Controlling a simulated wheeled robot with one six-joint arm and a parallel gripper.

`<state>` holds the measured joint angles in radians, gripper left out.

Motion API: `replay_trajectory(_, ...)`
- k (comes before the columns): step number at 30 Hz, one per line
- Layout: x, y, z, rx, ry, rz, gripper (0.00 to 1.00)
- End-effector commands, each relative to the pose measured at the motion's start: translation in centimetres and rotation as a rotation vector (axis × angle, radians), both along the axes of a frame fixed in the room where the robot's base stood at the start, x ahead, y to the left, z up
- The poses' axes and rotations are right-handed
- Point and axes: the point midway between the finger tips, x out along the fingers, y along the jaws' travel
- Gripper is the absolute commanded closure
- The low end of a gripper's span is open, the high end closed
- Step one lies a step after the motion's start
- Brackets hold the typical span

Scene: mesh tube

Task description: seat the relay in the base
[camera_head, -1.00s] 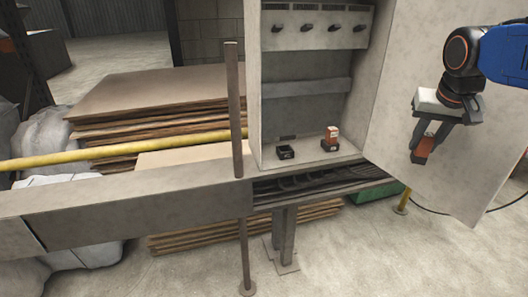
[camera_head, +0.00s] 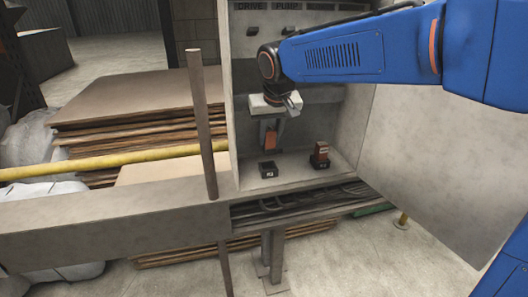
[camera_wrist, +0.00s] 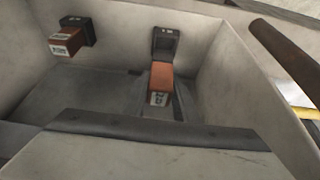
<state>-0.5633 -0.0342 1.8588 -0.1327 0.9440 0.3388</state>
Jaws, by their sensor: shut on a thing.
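My gripper (camera_head: 272,136) is shut on an orange relay (camera_head: 270,140) and holds it inside the open grey cabinet. In the head view the relay hangs above an empty black base (camera_head: 268,170) on the cabinet floor, with a gap between them. In the wrist view the held relay (camera_wrist: 160,76) shows its orange side and a pale label between the dark fingers. The empty base (camera_wrist: 166,42) lies just beyond it, its lower part hidden by the relay.
A second black base with an orange relay in it (camera_head: 320,154) stands to the right, also at left in the wrist view (camera_wrist: 68,40). Cabinet side walls (camera_head: 350,125) flank the space. A brown post (camera_head: 201,125) stands outside, to the left.

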Motion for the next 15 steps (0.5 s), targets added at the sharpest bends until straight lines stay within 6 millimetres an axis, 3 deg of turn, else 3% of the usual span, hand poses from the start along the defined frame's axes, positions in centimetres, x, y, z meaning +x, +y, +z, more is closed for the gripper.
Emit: replay_trajectory(15,0.0,0.0,-4.6,0.000,0.000,-0.001,1.00)
